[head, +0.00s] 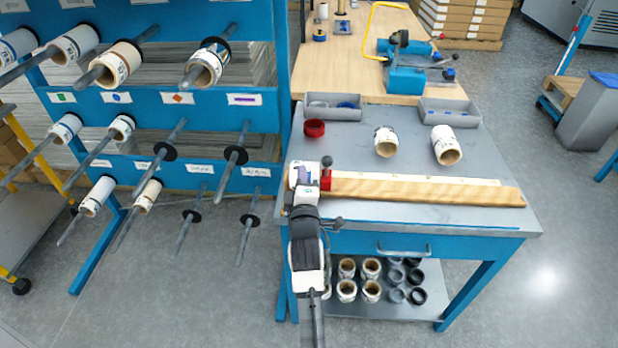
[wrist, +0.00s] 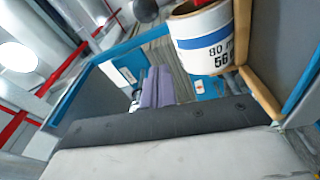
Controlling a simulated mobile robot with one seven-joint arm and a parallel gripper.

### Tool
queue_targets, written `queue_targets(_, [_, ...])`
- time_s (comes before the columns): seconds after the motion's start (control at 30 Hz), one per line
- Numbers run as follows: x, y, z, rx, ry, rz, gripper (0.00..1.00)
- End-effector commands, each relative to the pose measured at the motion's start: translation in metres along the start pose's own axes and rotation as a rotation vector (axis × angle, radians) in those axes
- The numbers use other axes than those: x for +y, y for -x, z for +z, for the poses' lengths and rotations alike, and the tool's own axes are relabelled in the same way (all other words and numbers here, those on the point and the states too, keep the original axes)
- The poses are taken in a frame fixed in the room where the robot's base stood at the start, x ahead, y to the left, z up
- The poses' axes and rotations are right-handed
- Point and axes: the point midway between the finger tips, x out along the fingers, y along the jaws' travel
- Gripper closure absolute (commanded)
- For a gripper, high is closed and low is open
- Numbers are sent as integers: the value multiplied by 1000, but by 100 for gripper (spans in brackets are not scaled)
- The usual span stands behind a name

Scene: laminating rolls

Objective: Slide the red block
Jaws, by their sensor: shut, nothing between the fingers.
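The red block (head: 326,178) stands at the left end of a long wooden board (head: 430,190) with a pale strip, near the front of the grey table. A dark knob shows just above the block. A white roll with a blue band (wrist: 205,40) is close to my gripper in the wrist view, with a bit of red beside it. My gripper (head: 306,187) is shut and empty at the board's left end, just left of the block. Whether it touches the block cannot be told. My arm hides part of the table's front-left edge.
A red ring-like cup (head: 314,128), two pale rolls (head: 386,142) (head: 447,146) and two grey trays (head: 333,107) (head: 450,113) are behind the board. A blue rack (head: 180,100) with rods and rolls stands left. The board right of the block looks clear.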

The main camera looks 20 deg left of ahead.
Motion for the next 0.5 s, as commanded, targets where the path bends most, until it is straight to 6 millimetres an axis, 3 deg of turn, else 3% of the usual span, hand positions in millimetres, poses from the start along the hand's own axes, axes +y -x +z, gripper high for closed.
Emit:
queue_targets(0.27, [5, -62, -2, 1, -1, 2, 100])
queue_targets(0.5, [2, -49, 28, -1, -2, 0, 100])
